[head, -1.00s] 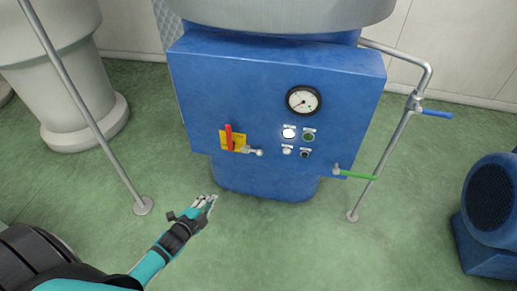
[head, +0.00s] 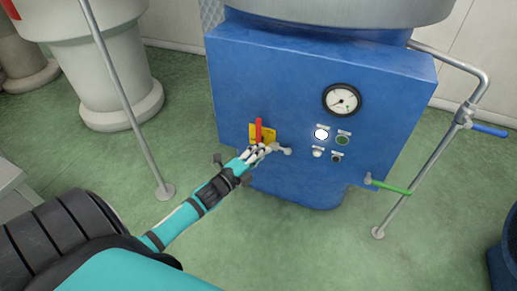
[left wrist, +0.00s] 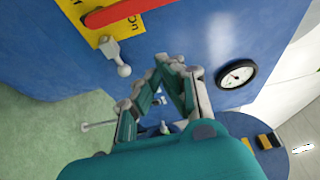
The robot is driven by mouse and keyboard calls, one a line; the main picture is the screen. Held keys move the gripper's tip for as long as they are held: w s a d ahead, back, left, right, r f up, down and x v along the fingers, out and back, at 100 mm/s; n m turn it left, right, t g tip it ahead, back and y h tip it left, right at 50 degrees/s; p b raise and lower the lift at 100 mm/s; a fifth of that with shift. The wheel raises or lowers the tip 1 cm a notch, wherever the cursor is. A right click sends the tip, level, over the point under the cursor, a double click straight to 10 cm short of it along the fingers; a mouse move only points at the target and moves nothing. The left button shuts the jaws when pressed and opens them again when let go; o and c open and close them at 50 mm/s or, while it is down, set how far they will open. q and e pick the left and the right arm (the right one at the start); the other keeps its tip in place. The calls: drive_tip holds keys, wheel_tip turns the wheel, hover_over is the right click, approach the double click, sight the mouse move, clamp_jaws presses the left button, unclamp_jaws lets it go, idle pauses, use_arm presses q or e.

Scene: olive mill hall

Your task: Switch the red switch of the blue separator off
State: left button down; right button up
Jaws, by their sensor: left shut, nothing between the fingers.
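The blue separator (head: 297,80) stands in the middle of the head view. Its red switch (head: 259,130) stands upright on a yellow plate (head: 270,132) on the front panel. In the left wrist view the red switch (left wrist: 118,12) shows at the top, partly cut off, with the yellow plate (left wrist: 108,44) behind it. My left gripper (head: 262,149) is shut and empty, just below the red switch in the head view. In the left wrist view the gripper (left wrist: 172,66) is beside the switch; whether it touches the panel cannot be told. My right gripper is not in view.
A silver ball-ended lever (head: 283,149) sits right of the gripper. A gauge (head: 342,100), white lamp (head: 321,134) and green button (head: 343,139) are further right. A green-handled valve (head: 388,186) juts out low. A thin pole (head: 127,100) stands left; green floor is open between.

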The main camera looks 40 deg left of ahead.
sight(260, 132)
use_arm(q)
drive_tip(key=w, duration=0.7)
drive_tip(key=shift+w+d+b, duration=0.3)
drive_tip(key=shift+d+b, duration=0.05)
drive_tip(key=shift+b, duration=0.05)
drive_tip(key=a, duration=0.1)
drive_tip(key=s+a, duration=0.1)
drive_tip(key=shift+a, duration=0.3)
drive_tip(key=shift+s+a, duration=0.15)
drive_tip(key=shift+a, duration=0.45)
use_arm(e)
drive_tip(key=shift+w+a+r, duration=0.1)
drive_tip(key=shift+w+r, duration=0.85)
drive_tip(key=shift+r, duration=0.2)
use_arm(q)
drive_tip(key=shift+a+n, duration=0.15)
drive_tip(key=shift+n, duration=0.15)
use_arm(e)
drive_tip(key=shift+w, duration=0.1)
